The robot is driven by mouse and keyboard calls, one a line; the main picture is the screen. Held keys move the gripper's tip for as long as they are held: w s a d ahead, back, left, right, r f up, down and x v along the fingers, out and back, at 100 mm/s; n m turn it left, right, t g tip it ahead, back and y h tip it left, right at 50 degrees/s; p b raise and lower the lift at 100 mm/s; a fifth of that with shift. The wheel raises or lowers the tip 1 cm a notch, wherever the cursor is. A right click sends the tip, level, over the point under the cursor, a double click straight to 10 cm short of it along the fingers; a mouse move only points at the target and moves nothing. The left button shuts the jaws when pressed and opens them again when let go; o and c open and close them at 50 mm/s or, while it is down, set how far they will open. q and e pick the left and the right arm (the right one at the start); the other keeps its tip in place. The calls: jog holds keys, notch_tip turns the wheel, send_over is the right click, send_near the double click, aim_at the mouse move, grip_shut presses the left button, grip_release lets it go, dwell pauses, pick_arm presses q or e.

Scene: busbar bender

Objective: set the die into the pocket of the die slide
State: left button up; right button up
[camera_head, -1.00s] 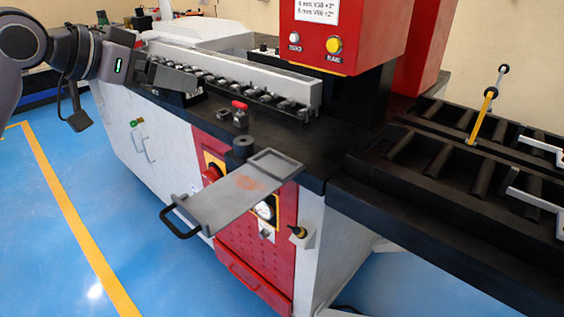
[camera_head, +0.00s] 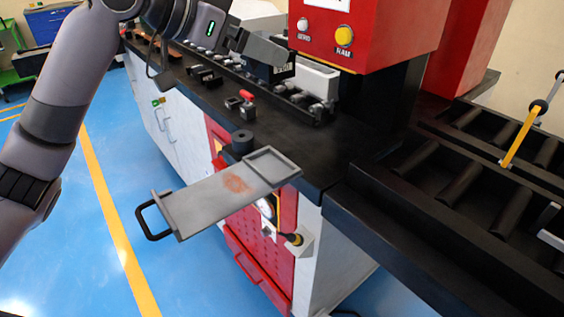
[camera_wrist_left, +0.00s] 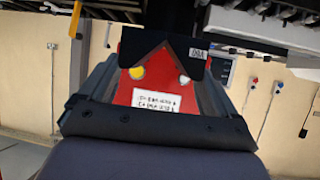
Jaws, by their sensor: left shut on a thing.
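My left gripper (camera_head: 270,54) is shut on a black die (camera_head: 284,70) with a small white label. It holds the die up over the machine's top, in front of the red ram housing. In the left wrist view the die (camera_wrist_left: 192,40) shows a V notch and its label between the fingers. The die slide (camera_head: 205,203) is a grey tray pulled out over the machine's front edge. Its square framed pocket (camera_head: 272,166) is empty, at the inner end, to the right and below the gripper. The right gripper is out of view.
A black knob (camera_head: 243,140) stands beside the slide's inner end. A row of dies and a grey rack (camera_head: 316,78) lie behind, with a small red-handled clamp (camera_head: 245,96) nearby. The red press head (camera_head: 375,35) overhangs at the back. A roller table (camera_head: 470,170) is at the right.

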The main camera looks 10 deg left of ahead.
pick_arm(q)
jog(key=shift+d+r, duration=0.1)
jog(key=shift+f, duration=0.35)
notch_tip(320, 180, down, 18)
jog(key=shift+f+b, duration=0.1)
jog(key=shift+b, duration=0.35)
jog(key=shift+f, duration=0.55)
jog(key=o, duration=1.5)
jog(key=shift+f, duration=0.35)
jog(key=shift+o, duration=0.2)
jog(key=shift+r, duration=0.15)
jog(key=shift+s+r, duration=0.15)
jog(key=b+v, duration=0.1)
jog(key=v, duration=1)
jog(key=shift+s+a+r, duration=0.15)
jog(key=shift+a+r, duration=0.05)
jog(key=shift+a, duration=0.1)
